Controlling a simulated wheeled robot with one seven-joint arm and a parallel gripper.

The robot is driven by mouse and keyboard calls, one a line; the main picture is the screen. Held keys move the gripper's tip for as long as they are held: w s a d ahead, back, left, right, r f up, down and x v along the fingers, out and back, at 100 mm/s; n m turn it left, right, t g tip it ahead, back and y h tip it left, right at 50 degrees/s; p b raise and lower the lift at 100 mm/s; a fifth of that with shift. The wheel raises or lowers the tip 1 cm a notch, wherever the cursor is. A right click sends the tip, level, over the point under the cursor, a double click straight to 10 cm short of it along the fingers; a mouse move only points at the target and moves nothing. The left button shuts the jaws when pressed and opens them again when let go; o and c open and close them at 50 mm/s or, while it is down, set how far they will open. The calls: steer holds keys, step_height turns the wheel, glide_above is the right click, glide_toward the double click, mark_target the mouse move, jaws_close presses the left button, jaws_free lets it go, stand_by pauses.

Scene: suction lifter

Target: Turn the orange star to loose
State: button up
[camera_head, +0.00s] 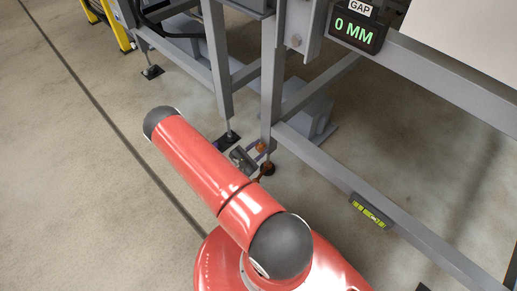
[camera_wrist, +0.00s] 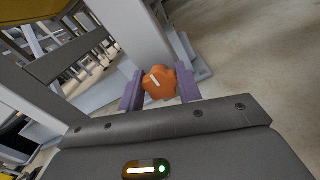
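The orange star (camera_wrist: 160,85) is a lobed knob with a white mark on its face, which slants up to the left in the wrist view. My gripper (camera_wrist: 160,87) has one purple finger on each side of it. The star fills the space between the fingers, and they look to be touching it. In the head view the star (camera_head: 261,147) is small, low beside a grey frame leg, with my gripper (camera_head: 256,158) at it. Its shaft and back are hidden.
A grey leg (camera_head: 272,80) and a low rail (camera_head: 335,165) stand close to my gripper. A yellow-green level (camera_head: 371,211) is on the rail. A GAP display (camera_head: 355,31) reads 0 MM. Open floor (camera_head: 80,190) lies to the left.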

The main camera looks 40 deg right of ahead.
steer(key=c, duration=0.4)
